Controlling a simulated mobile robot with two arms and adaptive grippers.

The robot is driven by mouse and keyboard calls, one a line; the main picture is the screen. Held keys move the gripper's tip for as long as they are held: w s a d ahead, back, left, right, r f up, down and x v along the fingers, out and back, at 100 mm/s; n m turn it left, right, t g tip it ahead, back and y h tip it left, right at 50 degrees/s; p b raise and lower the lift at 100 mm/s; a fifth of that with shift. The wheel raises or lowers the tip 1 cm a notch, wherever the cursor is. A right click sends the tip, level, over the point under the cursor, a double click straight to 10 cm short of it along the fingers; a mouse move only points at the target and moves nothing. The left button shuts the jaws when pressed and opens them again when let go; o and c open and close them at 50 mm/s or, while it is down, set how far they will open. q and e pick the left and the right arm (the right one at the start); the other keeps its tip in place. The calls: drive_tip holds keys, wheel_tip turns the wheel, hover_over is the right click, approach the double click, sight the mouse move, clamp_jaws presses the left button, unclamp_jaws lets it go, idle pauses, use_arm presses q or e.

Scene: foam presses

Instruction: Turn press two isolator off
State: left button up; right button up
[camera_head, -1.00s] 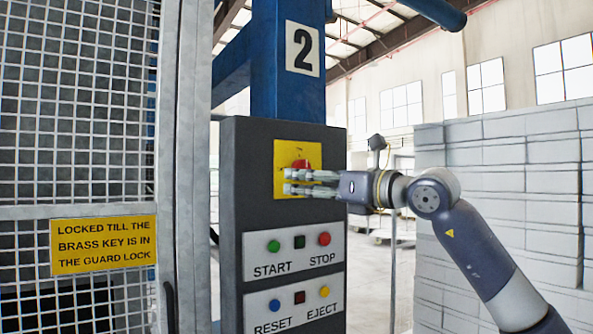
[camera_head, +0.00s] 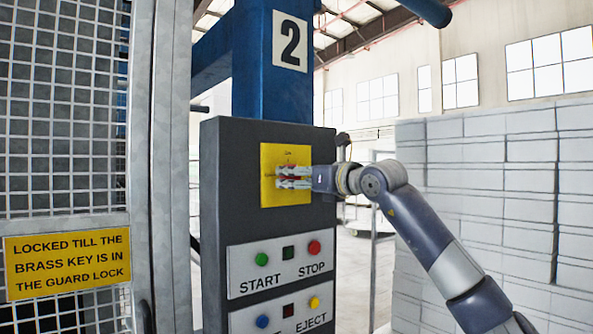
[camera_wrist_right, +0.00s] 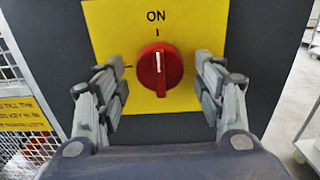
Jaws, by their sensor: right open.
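The isolator is a red rotary knob (camera_wrist_right: 160,70) on a yellow plate (camera_wrist_right: 110,22) marked ON at the top. Its white pointer line stands upright, toward ON. In the head view the yellow plate (camera_head: 270,160) sits high on the dark control panel, under the number 2 sign (camera_head: 290,40); there the knob is mostly hidden behind my fingers. My right gripper (camera_head: 280,177) is in front of the plate, open. In the right wrist view its fingers (camera_wrist_right: 165,88) stand on either side of the knob, apart from it. My left gripper is not in view.
Below the isolator are START and STOP buttons (camera_head: 288,252) and RESET and EJECT buttons (camera_head: 288,311). A mesh guard (camera_head: 62,120) with a yellow sign (camera_head: 67,264) stands at the left. Stacked pale blocks (camera_head: 490,190) fill the right, behind my arm.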

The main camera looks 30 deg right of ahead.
drive_tip(key=shift+w, duration=0.25)
drive_tip(key=shift+c, duration=1.1)
drive_tip(key=c, duration=0.9)
use_arm(q)
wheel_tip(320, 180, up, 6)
drive_tip(key=p, duration=0.6)
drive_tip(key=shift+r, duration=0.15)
use_arm(e)
drive_tip(key=shift+o, duration=0.2)
drive_tip(key=shift+d+r+n, duration=0.1)
drive_tip(key=shift+r+n, duration=0.05)
drive_tip(key=shift+n, duration=8.85)
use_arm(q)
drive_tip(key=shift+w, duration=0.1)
